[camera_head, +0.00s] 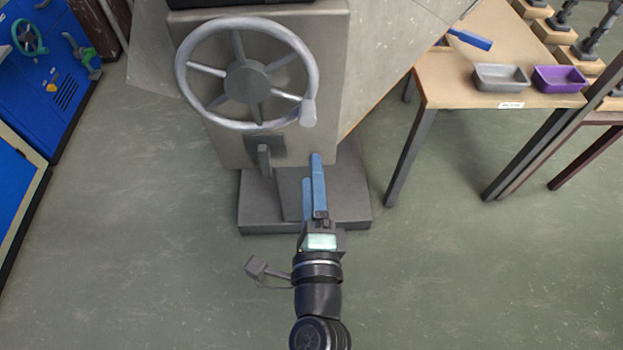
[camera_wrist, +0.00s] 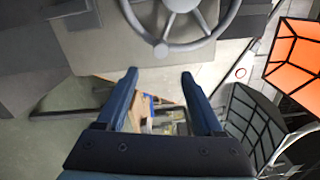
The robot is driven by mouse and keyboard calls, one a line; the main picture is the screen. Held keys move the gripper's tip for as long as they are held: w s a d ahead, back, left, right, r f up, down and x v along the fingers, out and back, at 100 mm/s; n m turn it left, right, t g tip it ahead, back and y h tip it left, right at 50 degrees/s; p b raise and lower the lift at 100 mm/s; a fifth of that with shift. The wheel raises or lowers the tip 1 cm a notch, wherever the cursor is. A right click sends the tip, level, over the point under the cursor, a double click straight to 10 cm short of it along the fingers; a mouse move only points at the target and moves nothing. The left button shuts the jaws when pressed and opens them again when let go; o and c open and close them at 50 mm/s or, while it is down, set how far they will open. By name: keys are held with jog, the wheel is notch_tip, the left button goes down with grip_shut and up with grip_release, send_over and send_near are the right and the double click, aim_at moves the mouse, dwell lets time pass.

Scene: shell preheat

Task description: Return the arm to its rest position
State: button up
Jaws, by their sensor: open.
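My gripper (camera_head: 312,168) has two blue fingers and reaches out over the floor in front of a grey machine (camera_head: 330,110). It is open and empty. In the wrist view the gripper's fingers (camera_wrist: 160,74) are spread apart with nothing between them. A grey handwheel (camera_head: 247,73) with a side knob is mounted on the machine's front. The fingers appear below and to the right of the wheel in the head view. The wheel also shows at the top of the wrist view (camera_wrist: 182,45), beyond the fingertips.
A wooden table (camera_head: 455,92) with a grey tray (camera_head: 500,77) and a purple tray (camera_head: 559,79) stands at the right. Blue cabinets (camera_head: 50,65) stand at the left. The machine's base plate (camera_head: 345,208) sits under my gripper. The floor to both sides is clear.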

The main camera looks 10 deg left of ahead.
dwell(0.3)
jog(key=w+r+n+t, duration=0.2)
jog(key=r+n, duration=0.2)
jog(key=r, duration=0.6)
jog(key=w+d+r+n+t+y, duration=0.1)
jog(key=r+n, duration=0.3)
jog(key=r, duration=0.5)
jog(key=w+r+n+t, duration=0.2)
jog(key=r+n, duration=0.2)
jog(key=r, duration=0.6)
jog(key=s+d+r+n+t+h, duration=0.3)
jog(key=s+r, duration=0.2)
jog(key=r, duration=0.5)
jog(key=s+d+r+n+t+h, duration=0.25)
jog(key=s+d+r, duration=0.2)
jog(key=r, duration=0.65)
notch_tip(320, 180, up, 18)
jog(key=a+p, duration=0.1)
jog(key=p, duration=1.8)
jog(key=shift+r, duration=0.2)
jog(key=shift+a+g+h, duration=0.1)
jog(key=shift+g+h, duration=0.15)
